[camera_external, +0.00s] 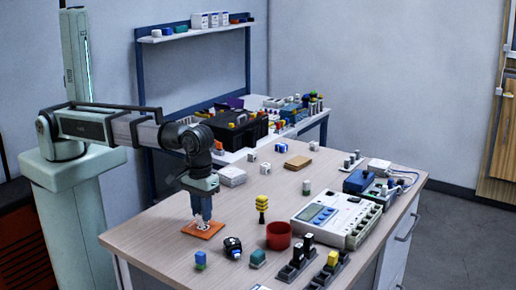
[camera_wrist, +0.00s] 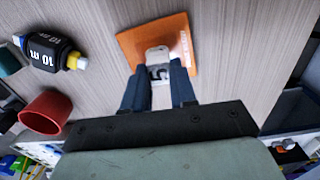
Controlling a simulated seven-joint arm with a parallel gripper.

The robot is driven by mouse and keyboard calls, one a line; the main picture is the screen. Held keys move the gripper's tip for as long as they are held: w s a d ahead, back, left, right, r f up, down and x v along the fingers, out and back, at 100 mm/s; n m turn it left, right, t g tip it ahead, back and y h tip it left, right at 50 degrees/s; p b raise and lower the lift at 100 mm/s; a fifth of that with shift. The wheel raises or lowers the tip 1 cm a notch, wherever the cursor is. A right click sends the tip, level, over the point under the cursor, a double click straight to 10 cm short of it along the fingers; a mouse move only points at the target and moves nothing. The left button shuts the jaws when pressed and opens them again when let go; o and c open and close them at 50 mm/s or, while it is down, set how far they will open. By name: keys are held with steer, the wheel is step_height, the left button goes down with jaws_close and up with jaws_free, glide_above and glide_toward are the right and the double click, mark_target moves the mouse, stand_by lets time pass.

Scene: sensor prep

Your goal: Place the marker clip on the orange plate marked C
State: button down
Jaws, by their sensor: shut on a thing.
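The orange plate (camera_external: 189,230) lies flat near the left front of the wooden table. It also shows in the wrist view (camera_wrist: 137,42), with small pale print along its right side; I cannot make out a letter C. My gripper (camera_external: 203,219) points down over the plate. In the wrist view my gripper (camera_wrist: 160,75) has its two dark blue fingers shut on a small white and grey piece, which looks like the marker clip (camera_wrist: 157,54). The clip is over the plate; I cannot tell whether it touches it. The fingers partly hide it.
A grey device with a screen (camera_external: 335,217) is farther right. The table's left front corner is clear.

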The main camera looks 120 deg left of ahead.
steer(key=shift+f, duration=0.4)
steer(key=c, duration=0.9)
jaws_free()
steer(key=shift+f, duration=0.1)
step_height(320, 180, up, 12)
